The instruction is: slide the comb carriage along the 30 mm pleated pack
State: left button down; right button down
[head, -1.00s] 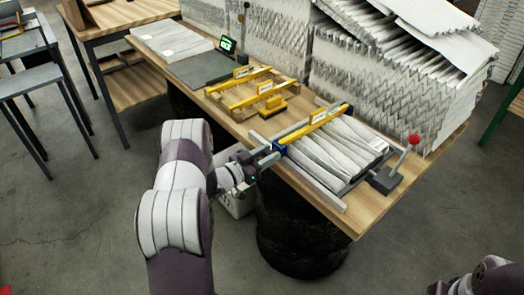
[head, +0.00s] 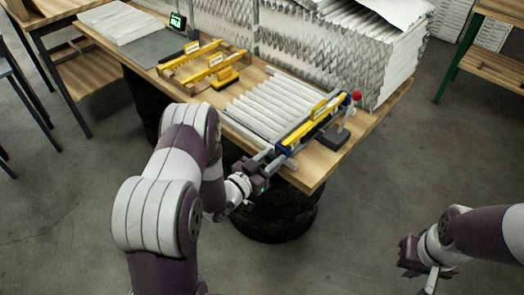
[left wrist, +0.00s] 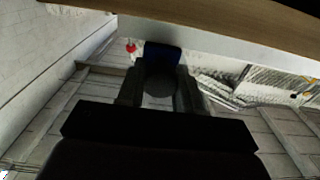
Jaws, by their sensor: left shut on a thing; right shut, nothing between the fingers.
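The comb carriage (head: 312,119) is a yellow bar with a white label and blue ends, lying across the pleated pack (head: 262,106) near its right end. White pleats lie in fairly even rows to the left of the bar. My left gripper (head: 276,159) is shut on the carriage's near blue end at the table's front edge. In the left wrist view the blue end (left wrist: 163,49) sits at the tips of my left fingers (left wrist: 160,80). My right gripper (head: 432,278) is shut and empty, low at the right, away from the table.
A grey block with a red-knobbed lever (head: 356,96) stands just right of the carriage. Yellow combs (head: 190,52) lie on a wooden rack to the left, with a yellow-handled tool (head: 227,78). Large pleated stacks (head: 330,50) fill the back. The table's right corner (head: 312,180) is bare.

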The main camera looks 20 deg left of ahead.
pick_arm(q)
jog(key=shift+s+d, duration=0.1)
jog(key=shift+d, duration=0.2)
jog(key=c, duration=0.8)
grip_release()
jog(key=shift+o, duration=0.2)
jog(key=shift+s+a, duration=0.1)
jog(key=b+v, duration=0.2)
jog(key=v, duration=1)
jog(key=shift+s, duration=0.25)
jog(key=shift+a, duration=0.1)
